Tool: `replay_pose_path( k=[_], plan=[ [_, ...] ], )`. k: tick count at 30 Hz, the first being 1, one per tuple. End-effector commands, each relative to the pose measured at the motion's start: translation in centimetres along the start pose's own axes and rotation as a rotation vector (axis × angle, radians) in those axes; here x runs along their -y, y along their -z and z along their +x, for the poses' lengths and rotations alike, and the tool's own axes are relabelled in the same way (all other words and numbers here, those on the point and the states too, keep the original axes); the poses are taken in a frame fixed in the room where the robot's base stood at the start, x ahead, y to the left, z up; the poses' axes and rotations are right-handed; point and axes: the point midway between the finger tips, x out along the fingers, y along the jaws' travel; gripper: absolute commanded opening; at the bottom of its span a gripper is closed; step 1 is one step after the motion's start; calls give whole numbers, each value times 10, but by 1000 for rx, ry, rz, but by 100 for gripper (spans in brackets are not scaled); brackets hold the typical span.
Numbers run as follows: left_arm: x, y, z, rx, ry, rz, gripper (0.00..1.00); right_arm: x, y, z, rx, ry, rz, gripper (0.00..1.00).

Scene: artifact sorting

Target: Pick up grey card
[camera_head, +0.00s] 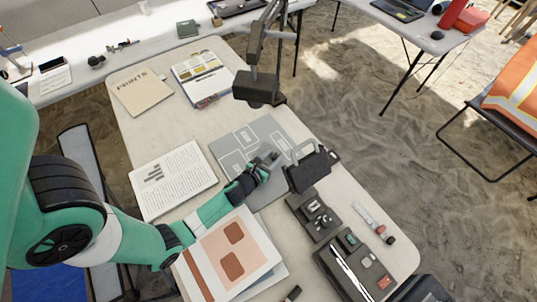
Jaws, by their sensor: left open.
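My left gripper (268,162) reaches in from the left over the grey mat (235,143), which has white outlined shapes. The gripper is open, its small dark fingers close above the mat's right part. I cannot tell from this view whether anything lies between the fingers. No separate grey card shows clearly. A small grey flat piece (367,262) lies in the black tray (327,262) at the lower right, but I cannot tell if it is a card. My right gripper is not in view.
A black case (310,170) stands just right of the gripper. A black stand (258,88) rises behind the mat.

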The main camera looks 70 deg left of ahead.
Motion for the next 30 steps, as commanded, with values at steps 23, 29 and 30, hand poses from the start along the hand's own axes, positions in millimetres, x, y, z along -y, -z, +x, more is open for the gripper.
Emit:
replay_pose_path(
  k=[23,29,30],
  plan=[
    [0,-1,-1,0,0,0,0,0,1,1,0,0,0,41],
    [0,-14,-6,0,0,0,0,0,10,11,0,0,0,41],
    [0,-18,-8,1,0,0,0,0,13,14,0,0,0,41]
  ],
)
